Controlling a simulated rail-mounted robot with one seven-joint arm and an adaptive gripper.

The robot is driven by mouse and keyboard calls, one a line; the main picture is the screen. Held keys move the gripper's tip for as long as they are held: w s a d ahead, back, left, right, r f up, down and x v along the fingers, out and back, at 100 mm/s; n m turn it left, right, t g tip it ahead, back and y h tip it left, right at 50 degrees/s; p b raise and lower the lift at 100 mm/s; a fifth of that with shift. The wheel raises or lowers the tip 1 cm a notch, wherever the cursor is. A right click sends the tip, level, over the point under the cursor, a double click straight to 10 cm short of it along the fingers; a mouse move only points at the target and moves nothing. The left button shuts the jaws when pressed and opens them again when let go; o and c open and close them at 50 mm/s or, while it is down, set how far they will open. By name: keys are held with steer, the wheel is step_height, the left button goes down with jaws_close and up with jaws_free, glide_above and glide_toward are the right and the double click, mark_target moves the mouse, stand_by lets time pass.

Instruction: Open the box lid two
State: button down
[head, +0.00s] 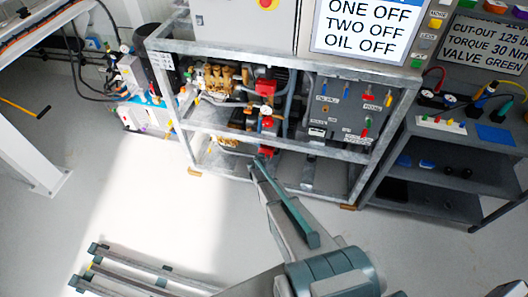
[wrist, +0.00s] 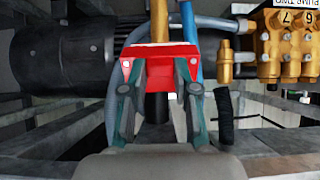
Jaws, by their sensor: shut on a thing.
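My gripper (wrist: 160,92) has its two fingers on either side of a red box-like part (wrist: 160,62) in the wrist view, shut on it. I cannot tell whether this part is the lid itself or the box body. In the head view my gripper (head: 262,162) reaches into the lower part of a metal frame, at a small red part (head: 266,152). Another red part (head: 267,122) sits just above it. The fingers are small there and partly hidden by my arm. No open lid can be made out.
The grey metal frame (head: 290,58) surrounds the pump, with bars close around my gripper. A brass pump head (wrist: 288,45) is at the right and a black motor (wrist: 62,60) at the left in the wrist view. A blue pipe (wrist: 190,40) passes close behind the red part.

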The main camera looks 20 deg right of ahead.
steer(key=shift+w+r+g+y+p, duration=0.1)
steer(key=shift+r+g+y+p, duration=0.6)
steer(key=shift+p, duration=2.65)
steer(key=shift+d+r+g+y+p, duration=0.15)
steer(key=shift+r+g+y+p, duration=0.25)
steer(key=shift+g+p, duration=0.55)
steer(key=shift+t, duration=0.25)
steer(key=c, duration=0.9)
jaws_free()
steer(key=shift+r, duration=0.1)
steer(key=v, duration=1.1)
steer(key=shift+r, duration=0.3)
